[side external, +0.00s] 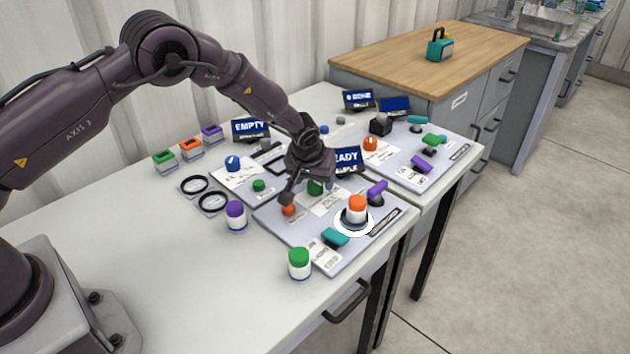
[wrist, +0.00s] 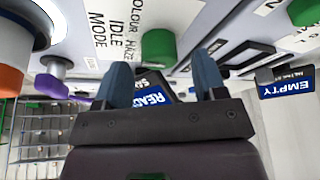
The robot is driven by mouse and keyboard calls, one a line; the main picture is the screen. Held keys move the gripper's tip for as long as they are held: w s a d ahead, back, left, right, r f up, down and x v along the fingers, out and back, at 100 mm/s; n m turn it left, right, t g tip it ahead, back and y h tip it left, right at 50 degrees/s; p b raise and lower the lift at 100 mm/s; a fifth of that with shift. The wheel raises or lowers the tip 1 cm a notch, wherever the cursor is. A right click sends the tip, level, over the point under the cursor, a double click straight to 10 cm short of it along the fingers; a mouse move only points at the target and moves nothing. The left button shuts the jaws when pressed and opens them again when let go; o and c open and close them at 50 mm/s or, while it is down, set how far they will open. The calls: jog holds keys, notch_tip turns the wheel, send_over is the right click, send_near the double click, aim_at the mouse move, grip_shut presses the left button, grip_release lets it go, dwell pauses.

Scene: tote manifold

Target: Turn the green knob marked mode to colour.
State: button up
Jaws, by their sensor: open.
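The green mode knob (wrist: 158,47) shows in the wrist view, beside a white label (wrist: 118,30) reading COLOUR, HAZE, IDLE and MODE. The knob lies just beyond my fingertips, roughly between them in the picture. My gripper (wrist: 163,70) is open and empty, with a finger to each side. In the side external view my gripper (side external: 300,187) is over the front panel (side external: 275,210), and the green knob (side external: 316,187) is partly hidden behind it. I cannot tell which word the knob points to.
An orange-topped jar (side external: 356,208) stands on the panel's right, near a purple handle (side external: 377,188). A purple-capped jar (side external: 236,215) and a green-capped jar (side external: 299,263) stand in front. A READY display (side external: 347,158) stands behind. The table's left front (side external: 170,290) is clear.

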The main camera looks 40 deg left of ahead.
jog(key=shift+x, duration=0.85)
jog(key=shift+c, duration=0.4)
jog(key=c, duration=0.8)
jog(key=shift+m, duration=0.4)
jog(key=m+h, duration=0.1)
jog(key=m, duration=0.1)
jog(key=m+h, duration=0.1)
jog(key=m, duration=0.1)
jog(key=shift+a+t, duration=0.15)
jog(key=shift+t, duration=0.25)
jog(key=m, duration=0.2)
jog(key=m+h, duration=0.1)
jog(key=m, duration=0.2)
jog(key=shift+g+h, duration=0.3)
